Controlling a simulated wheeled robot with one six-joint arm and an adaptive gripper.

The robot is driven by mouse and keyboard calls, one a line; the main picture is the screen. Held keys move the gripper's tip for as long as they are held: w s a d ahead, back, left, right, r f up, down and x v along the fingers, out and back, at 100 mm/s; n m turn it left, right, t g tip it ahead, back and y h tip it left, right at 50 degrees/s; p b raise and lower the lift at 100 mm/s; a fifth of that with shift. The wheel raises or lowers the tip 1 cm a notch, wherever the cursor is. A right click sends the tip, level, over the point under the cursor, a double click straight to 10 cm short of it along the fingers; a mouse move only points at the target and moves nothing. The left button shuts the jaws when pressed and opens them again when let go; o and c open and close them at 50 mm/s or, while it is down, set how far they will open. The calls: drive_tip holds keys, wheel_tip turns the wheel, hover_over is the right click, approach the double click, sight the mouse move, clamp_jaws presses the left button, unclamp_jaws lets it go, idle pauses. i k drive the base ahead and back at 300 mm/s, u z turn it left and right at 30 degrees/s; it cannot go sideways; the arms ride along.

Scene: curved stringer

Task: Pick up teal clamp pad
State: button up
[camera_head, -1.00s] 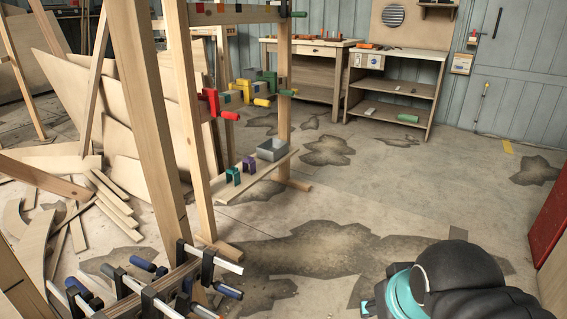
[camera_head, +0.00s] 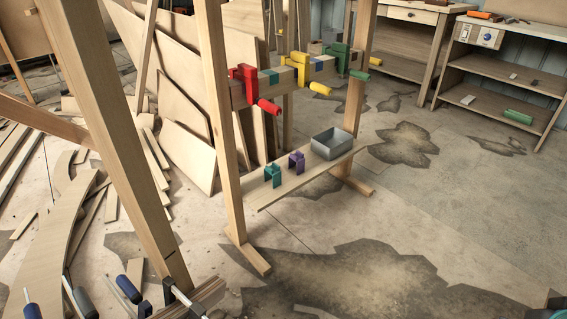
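The teal clamp pad (camera_head: 272,175) stands on a low wooden shelf board (camera_head: 262,199) of the timber rack, near the board's left end. It is a small block-like piece with a notched top. A purple pad (camera_head: 297,162) of like shape stands just right of it, apart from it. Only a sliver of my arm shows at the bottom right corner, far from the pad. I cannot make out my gripper's fingers.
A grey metal bin (camera_head: 333,144) sits farther right on the board. Red (camera_head: 243,88), yellow (camera_head: 299,68) and green (camera_head: 341,60) clamps hang above. A rack post (camera_head: 225,120) stands left of the pads. Open, stained floor (camera_head: 340,270) lies in front.

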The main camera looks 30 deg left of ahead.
sight(273, 171)
drive_tip(key=u, duration=0.5)
drive_tip(key=i, duration=0.95)
drive_tip(key=u, duration=1.2)
drive_tip(key=i, duration=0.3)
drive_tip(key=u, duration=0.15)
